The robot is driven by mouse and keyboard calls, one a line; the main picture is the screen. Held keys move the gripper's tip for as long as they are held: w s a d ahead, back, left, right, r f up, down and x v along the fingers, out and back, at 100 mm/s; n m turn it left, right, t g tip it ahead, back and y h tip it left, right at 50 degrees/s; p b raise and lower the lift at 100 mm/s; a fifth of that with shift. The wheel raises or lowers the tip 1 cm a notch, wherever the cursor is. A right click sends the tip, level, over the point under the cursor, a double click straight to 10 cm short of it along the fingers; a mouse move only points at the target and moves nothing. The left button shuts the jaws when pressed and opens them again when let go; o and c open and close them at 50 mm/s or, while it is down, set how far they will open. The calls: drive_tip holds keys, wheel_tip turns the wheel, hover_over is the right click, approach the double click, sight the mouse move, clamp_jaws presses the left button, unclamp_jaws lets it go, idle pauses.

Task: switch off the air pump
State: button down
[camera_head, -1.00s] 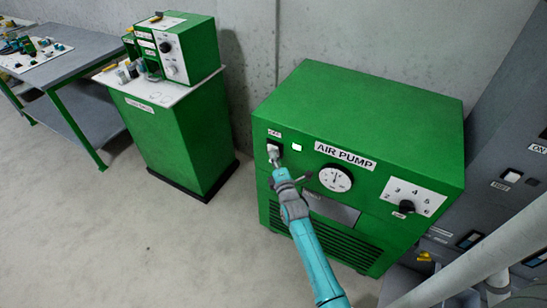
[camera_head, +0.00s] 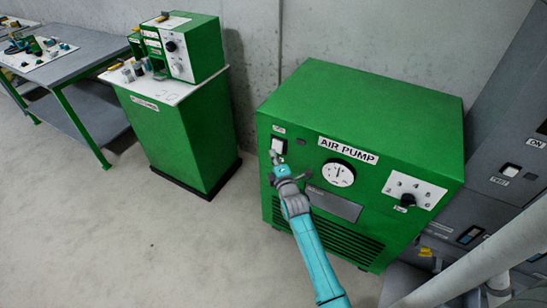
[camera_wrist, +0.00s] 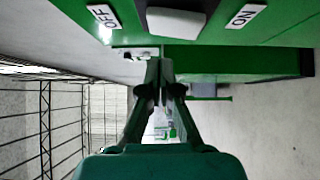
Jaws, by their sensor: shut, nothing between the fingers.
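The air pump (camera_head: 355,110) is a green cabinet with an AIR PUMP label, a round gauge (camera_head: 338,173) and a white-plated dial (camera_head: 407,199). Its white rocker switch (camera_head: 279,145) sits at the upper left of the front. In the wrist view the rocker (camera_wrist: 175,23) lies between an OFF label (camera_wrist: 104,15) on the left and an ON label (camera_wrist: 246,16) on the right. The small lamp beside the switch (camera_head: 300,142) looks dark. My gripper (camera_head: 274,156) is shut and empty, just below the switch; in the wrist view its tips (camera_wrist: 160,64) appear apart from the rocker.
A green cabinet with a control box (camera_head: 190,45) stands at the left, beside a grey workbench (camera_head: 85,65). Grey electrical cabinets (camera_head: 510,165) stand close at the right. The floor (camera_head: 150,245) in front is clear.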

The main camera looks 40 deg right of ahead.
drive_tip(key=r+v, duration=0.1)
drive_tip(key=v, duration=0.9)
drive_tip(key=shift+a+r, duration=0.2)
drive_tip(key=shift+a, duration=0.15)
drive_tip(key=s+a+f+m+y, duration=0.2)
drive_tip(key=s+a+m, duration=0.1)
drive_tip(key=s+a, duration=0.65)
drive_tip(key=s+a+f+m+y, duration=0.1)
drive_tip(key=s+a+m+y, duration=0.15)
drive_tip(key=s+a, duration=0.7)
drive_tip(key=s+a+r+m+y, duration=0.1)
drive_tip(key=s+r+m, duration=0.1)
drive_tip(key=s, duration=0.5)
drive_tip(key=s+a+r+m+g+y, duration=0.1)
drive_tip(key=s+a+r+m, duration=0.1)
drive_tip(key=s, duration=0.4)
drive_tip(key=s+a+r+m+y, duration=0.1)
drive_tip(key=s+r+m, duration=0.3)
drive_tip(key=s, duration=0.3)
drive_tip(key=shift+s+a+r+g, duration=0.25)
drive_tip(key=shift+s+r+g, duration=0.15)
drive_tip(key=shift+r, duration=0.25)
